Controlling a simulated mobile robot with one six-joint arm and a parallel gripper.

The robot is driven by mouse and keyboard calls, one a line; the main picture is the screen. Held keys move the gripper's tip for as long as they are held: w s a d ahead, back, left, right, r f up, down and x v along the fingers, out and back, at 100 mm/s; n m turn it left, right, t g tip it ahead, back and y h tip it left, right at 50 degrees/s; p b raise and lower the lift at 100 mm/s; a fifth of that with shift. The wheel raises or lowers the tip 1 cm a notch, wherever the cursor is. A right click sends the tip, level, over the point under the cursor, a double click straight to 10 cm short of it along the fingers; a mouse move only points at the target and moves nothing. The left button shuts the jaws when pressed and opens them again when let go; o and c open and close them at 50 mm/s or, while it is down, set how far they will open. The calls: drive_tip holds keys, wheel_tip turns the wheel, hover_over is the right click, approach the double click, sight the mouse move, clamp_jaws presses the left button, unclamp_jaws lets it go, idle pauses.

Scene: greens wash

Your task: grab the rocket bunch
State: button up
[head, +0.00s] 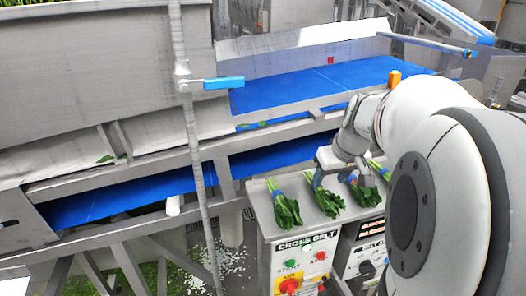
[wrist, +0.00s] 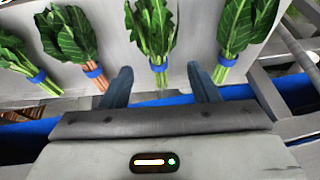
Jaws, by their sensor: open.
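Several leafy bunches with blue bands lie in a row on a grey metal top. The bunch with narrow, lobed leaves and pale green stems looks like the rocket bunch (wrist: 152,32); in the head view it is the second bunch from the left (head: 329,204). My gripper (wrist: 160,80) is open and empty, its fingers apart on either side of this bunch's band end in the wrist view. In the head view my gripper (head: 331,172) is above the stem end. I cannot tell the exact height gap.
A bunch with broader leaves (wrist: 245,30) lies to the right in the wrist view. A pink-stemmed bunch (wrist: 68,35) and another bunch (wrist: 14,52) lie to the left. A blue conveyor belt (head: 300,92) and its metal frame run behind the top. A control box (head: 300,262) is below.

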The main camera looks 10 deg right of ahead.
sight(321, 188)
drive_tip(key=shift+w+d+f, duration=0.1)
drive_tip(key=shift+w+d, duration=0.2)
drive_tip(key=shift+d, duration=0.15)
drive_tip(key=x, duration=0.2)
drive_tip(key=p+x, duration=0.1)
drive_tip(key=x, duration=0.4)
drive_tip(key=shift+w+a+p, duration=0.25)
drive_tip(key=shift+w+p, duration=0.1)
drive_tip(key=c, duration=1.1)
